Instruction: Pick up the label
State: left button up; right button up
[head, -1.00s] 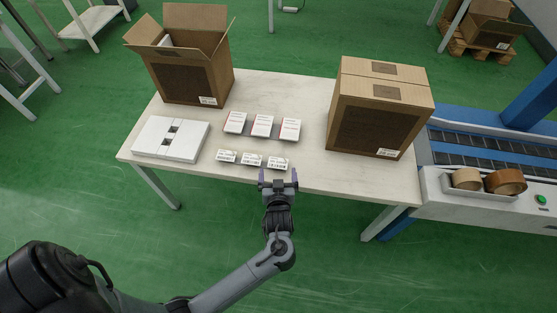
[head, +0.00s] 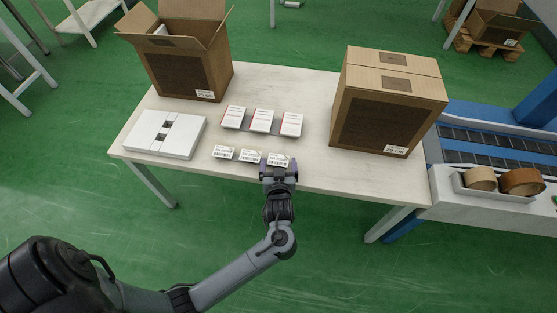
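Three white labels with black print lie in a row near the front edge of the table: a left label (head: 223,153), a middle label (head: 250,155) and a right label (head: 278,159). My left gripper (head: 278,164) is at the right label, with its two fingers apart, one on each side of that label's near part. I cannot tell whether the fingers touch it. The gripper hides part of the label's near edge. My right gripper is not in view.
Three white-and-red small boxes (head: 262,121) stand behind the labels on the table (head: 312,150). A flat white box (head: 166,134) lies at left. An open carton (head: 178,72) and a closed carton (head: 384,112) stand on the table. A conveyor with tape rolls (head: 520,181) is at right.

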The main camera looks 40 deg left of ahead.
pick_arm(q)
jog(key=shift+c, duration=1.2)
jog(key=shift+w+a, duration=0.15)
jog(key=c, duration=0.6)
